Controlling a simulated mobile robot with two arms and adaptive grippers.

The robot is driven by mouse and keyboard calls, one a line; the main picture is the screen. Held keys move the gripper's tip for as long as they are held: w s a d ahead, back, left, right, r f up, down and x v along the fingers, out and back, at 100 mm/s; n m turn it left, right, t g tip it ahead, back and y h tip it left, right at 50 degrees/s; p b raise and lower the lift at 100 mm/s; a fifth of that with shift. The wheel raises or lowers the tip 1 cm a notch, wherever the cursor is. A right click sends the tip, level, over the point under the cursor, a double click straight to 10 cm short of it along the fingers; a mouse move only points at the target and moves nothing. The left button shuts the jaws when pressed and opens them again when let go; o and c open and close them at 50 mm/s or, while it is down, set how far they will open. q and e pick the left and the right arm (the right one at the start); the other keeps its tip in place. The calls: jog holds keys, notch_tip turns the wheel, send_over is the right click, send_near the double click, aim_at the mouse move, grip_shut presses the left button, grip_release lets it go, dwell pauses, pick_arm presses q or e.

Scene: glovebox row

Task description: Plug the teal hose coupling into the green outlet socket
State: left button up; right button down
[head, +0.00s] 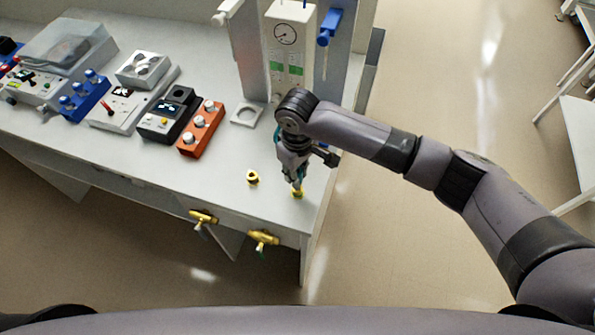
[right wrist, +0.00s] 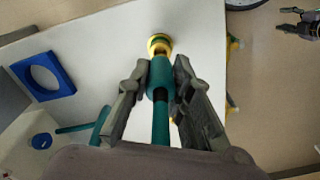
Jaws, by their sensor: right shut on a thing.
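My right gripper (head: 297,181) points down over the right end of the bench. In the right wrist view its fingers (right wrist: 160,85) are shut on the teal hose coupling (right wrist: 160,78), with the teal hose (right wrist: 160,124) trailing back between them. A second brass socket (head: 253,177) stands to the left.
Two brass valves (head: 203,217) (head: 263,237) stick out of the bench's front edge. An orange knob box (head: 201,128) and a black meter box (head: 168,114) stand to the left. A gauge panel (head: 288,48) rises behind. A blue square ring (right wrist: 43,76) shows in the wrist view.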

dwell(0.3)
jog(key=shift+p, duration=0.5)
jog(key=shift+s+f+b, duration=0.1)
jog(key=shift+f+b, duration=0.35)
jog(key=shift+f, duration=1.2)
jog(key=c, duration=1.3)
grip_release()
jog(key=shift+c, duration=0.2)
